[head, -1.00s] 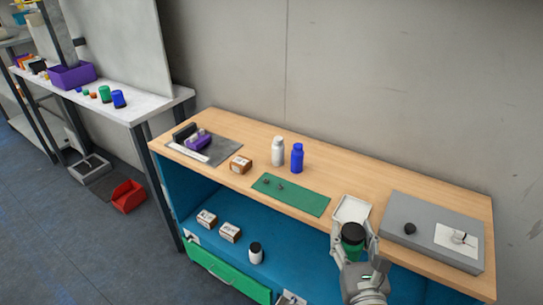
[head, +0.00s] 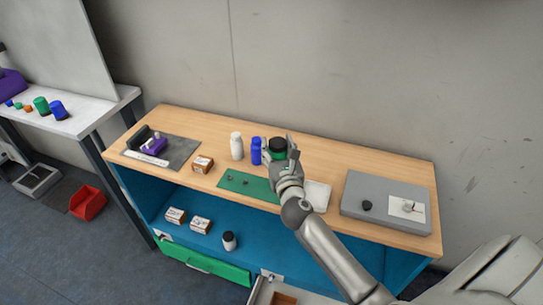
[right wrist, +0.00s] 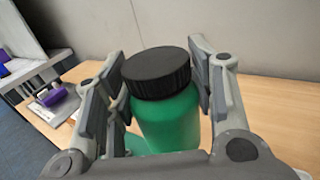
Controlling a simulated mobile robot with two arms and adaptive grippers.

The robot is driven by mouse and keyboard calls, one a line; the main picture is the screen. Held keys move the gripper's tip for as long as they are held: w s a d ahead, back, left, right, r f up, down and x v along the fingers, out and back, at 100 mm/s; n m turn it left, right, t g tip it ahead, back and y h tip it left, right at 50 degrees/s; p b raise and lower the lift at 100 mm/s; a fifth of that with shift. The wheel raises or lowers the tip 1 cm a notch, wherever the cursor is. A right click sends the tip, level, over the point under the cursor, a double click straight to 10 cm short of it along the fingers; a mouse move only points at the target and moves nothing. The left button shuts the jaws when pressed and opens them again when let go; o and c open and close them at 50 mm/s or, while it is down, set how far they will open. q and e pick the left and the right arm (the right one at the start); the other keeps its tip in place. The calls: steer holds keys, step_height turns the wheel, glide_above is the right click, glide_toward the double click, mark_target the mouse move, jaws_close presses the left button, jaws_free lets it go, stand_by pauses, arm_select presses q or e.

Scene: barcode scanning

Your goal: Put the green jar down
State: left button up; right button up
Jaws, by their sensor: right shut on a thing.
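The green jar (head: 277,154) with a black lid is upright between the fingers of my right gripper (head: 281,157), over the back part of the wooden tabletop (head: 330,160). The right wrist view shows the jar (right wrist: 170,122) large, with finger pads on both sides of it. My right gripper (right wrist: 160,90) is shut on it. The gripper hides the jar's base in the head view, so I cannot tell whether it touches the table. My left gripper is not in view.
A blue bottle (head: 256,151) stands close left of the jar, with a white bottle (head: 237,146) beyond it. A green mat (head: 240,184), a white tray (head: 318,195) and a grey box (head: 352,194) are on the table. The strip behind the grey box looks clear.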

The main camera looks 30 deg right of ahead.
steer(key=shift+w+d+f+b, duration=0.5)
steer(key=shift+w+f+b, duration=0.5)
steer(key=shift+f, duration=0.7)
steer(key=shift+w+d+f+b, duration=0.5)
steer(key=shift+w+f+b, duration=0.15)
steer(key=shift+w+f, duration=0.85)
steer(key=shift+w+d+f+b, duration=0.5)
steer(key=shift+w+f+b, duration=0.45)
steer(key=shift+f, duration=0.9)
steer(key=shift+f, duration=0.15)
steer(key=o, duration=1.1)
